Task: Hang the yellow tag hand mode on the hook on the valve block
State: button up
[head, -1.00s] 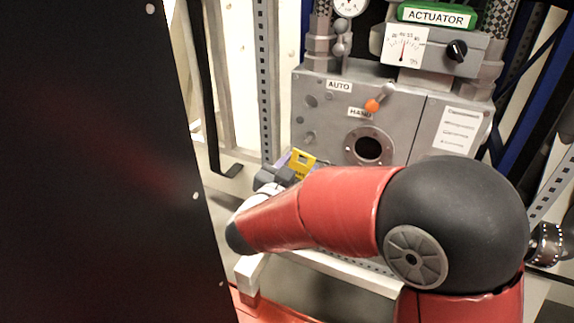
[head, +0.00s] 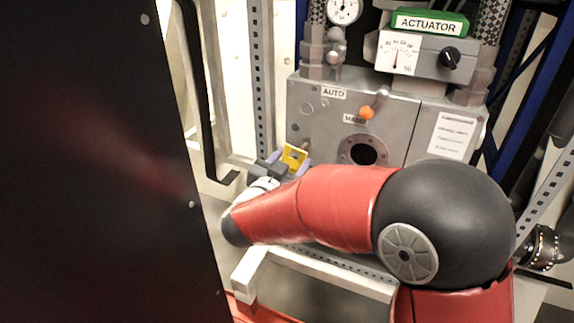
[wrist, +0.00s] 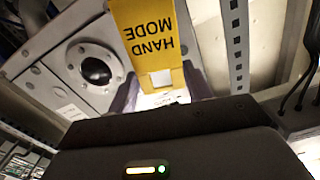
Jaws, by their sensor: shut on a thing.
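The yellow tag (head: 295,156) is upright in my gripper (head: 287,163), at the lower left of the valve block (head: 320,125). In the wrist view the tag (wrist: 146,45) reads HAND MODE upside down, with a pale square opening near its gripped end. My gripper (wrist: 161,97) is shut on the tag, its two purple-grey fingers at either side. The hook is mostly hidden; a small peg shows close to the tag's upper right edge in the head view. I cannot tell whether the tag touches it.
A black panel (head: 90,160) fills the left. A pale rail (head: 330,273) runs below my arm.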

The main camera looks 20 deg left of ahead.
jog(key=w+f, duration=0.1)
jog(key=w, duration=0.5)
jog(key=shift+d+f, duration=0.2)
jog(key=shift+d, duration=0.05)
dwell(0.3)
dwell(0.7)
jog(key=o, duration=1)
jog(key=shift+o, duration=0.2)
